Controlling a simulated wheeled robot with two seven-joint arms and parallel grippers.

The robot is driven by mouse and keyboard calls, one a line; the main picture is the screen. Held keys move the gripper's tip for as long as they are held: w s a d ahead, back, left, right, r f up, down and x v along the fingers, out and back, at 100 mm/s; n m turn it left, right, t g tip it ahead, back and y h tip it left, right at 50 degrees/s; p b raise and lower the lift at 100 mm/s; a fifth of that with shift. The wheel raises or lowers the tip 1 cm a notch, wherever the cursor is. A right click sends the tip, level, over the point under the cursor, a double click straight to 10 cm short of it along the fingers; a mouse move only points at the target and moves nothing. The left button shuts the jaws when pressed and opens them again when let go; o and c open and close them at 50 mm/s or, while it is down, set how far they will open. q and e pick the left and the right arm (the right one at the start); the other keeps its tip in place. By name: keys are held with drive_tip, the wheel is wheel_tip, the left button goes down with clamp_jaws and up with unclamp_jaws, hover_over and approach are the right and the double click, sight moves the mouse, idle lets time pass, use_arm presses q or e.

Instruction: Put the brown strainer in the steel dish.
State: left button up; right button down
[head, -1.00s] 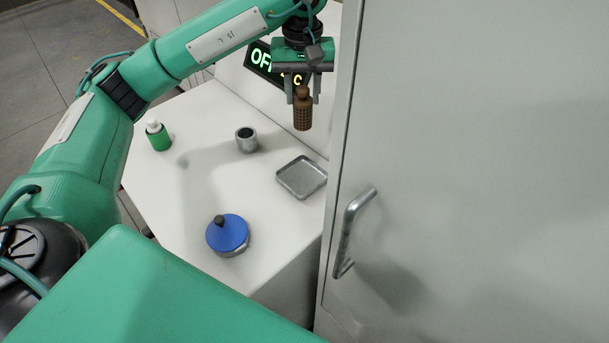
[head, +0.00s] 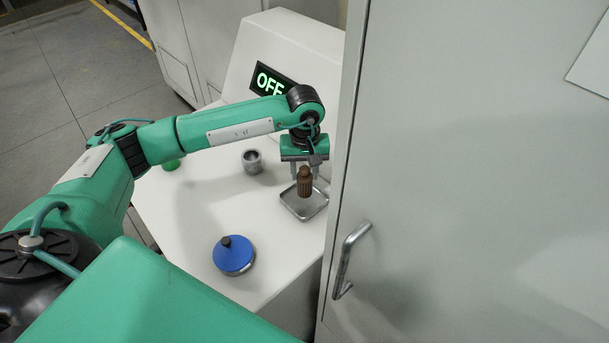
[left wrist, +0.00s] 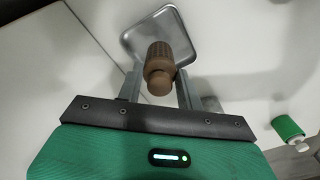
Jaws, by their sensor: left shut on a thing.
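The brown strainer (head: 305,184) is upright between the fingers of my left gripper (head: 306,178), which is shut on it. In the head view the strainer overlaps the steel dish (head: 290,206), a shallow square tray on the white table. The left wrist view shows the strainer (left wrist: 158,66) in front of the dish (left wrist: 140,41), with its knob toward the camera. I cannot tell whether the strainer's lower end touches the dish floor. My right gripper is not in view.
A small grey cup (head: 252,161) stands left of the dish. A blue-lidded round container (head: 234,256) is nearer the front. A green bottle (head: 171,164) is partly behind my arm. A grey cabinet door (head: 460,200) with a handle (head: 350,262) closes off the right side.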

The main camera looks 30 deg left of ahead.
sight(304, 179)
use_arm(q)
wheel_tip(304, 179, down, 2)
drive_tip(key=shift+f+p, duration=0.25)
drive_tip(key=shift+p, duration=0.2)
drive_tip(key=shift+f, duration=0.3)
drive_tip(key=shift+f, duration=0.1)
drive_tip(key=shift+f+b, duration=0.15)
drive_tip(key=shift+b, duration=0.2)
drive_tip(key=o, duration=1.3)
drive_tip(key=shift+c, duration=0.2)
